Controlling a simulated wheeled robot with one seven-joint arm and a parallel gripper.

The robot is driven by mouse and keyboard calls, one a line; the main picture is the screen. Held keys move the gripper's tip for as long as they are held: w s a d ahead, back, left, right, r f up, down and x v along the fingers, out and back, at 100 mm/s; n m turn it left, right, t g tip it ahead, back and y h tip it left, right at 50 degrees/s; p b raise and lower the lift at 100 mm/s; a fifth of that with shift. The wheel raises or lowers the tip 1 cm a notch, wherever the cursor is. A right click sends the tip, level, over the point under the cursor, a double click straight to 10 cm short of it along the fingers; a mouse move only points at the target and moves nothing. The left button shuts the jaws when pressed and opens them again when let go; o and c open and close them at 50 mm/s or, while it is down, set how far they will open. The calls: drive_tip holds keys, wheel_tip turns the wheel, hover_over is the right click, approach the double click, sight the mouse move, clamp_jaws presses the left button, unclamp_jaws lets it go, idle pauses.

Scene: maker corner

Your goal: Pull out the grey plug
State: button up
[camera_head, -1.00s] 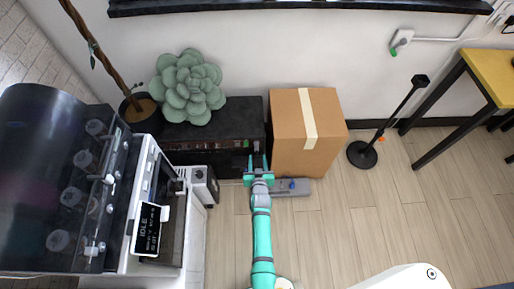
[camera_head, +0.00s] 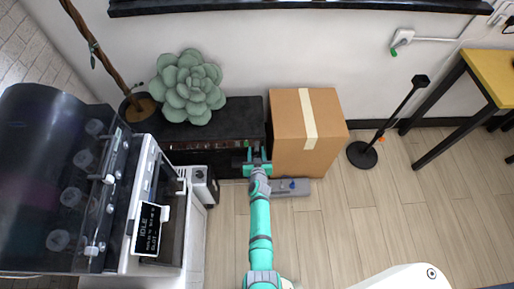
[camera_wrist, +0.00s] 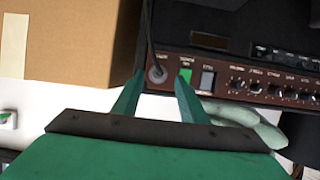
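The grey plug (camera_wrist: 157,75) sits in a socket on the brown front panel of the black amplifier (camera_head: 240,115), with a dark cable running from it. The plug is just beyond my gripper's (camera_wrist: 160,82) tips in the wrist view. The two teal fingers are open, one on each side of the plug in the picture; I cannot tell whether either touches it. In the head view my gripper (camera_head: 257,160) is at the right end of the amplifier's front and hides the plug.
A cardboard box (camera_head: 295,140) stands close on the right. A grey power strip (camera_head: 293,188) lies on the floor. A large succulent (camera_head: 188,88) is on the amplifier.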

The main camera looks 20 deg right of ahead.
sight(257, 147)
drive_tip(key=shift+w+d+f, duration=0.15)
drive_tip(key=shift+w+d, duration=0.05)
drive_tip(key=shift+d, duration=0.1)
drive_tip(key=shift+w+a, duration=0.15)
drive_tip(key=shift+w, duration=0.05)
drive_tip(key=shift+w+f, duration=0.1)
drive_tip(key=shift+w, duration=0.25)
drive_tip(key=shift+w+d+f, duration=0.2)
drive_tip(key=shift+w+d, duration=0.05)
drive_tip(key=shift+w, duration=0.05)
drive_tip(key=shift+w+f, duration=0.1)
idle(0.7)
drive_tip(key=shift+d, duration=0.1)
drive_tip(key=shift+c, duration=0.9)
clamp_jaws()
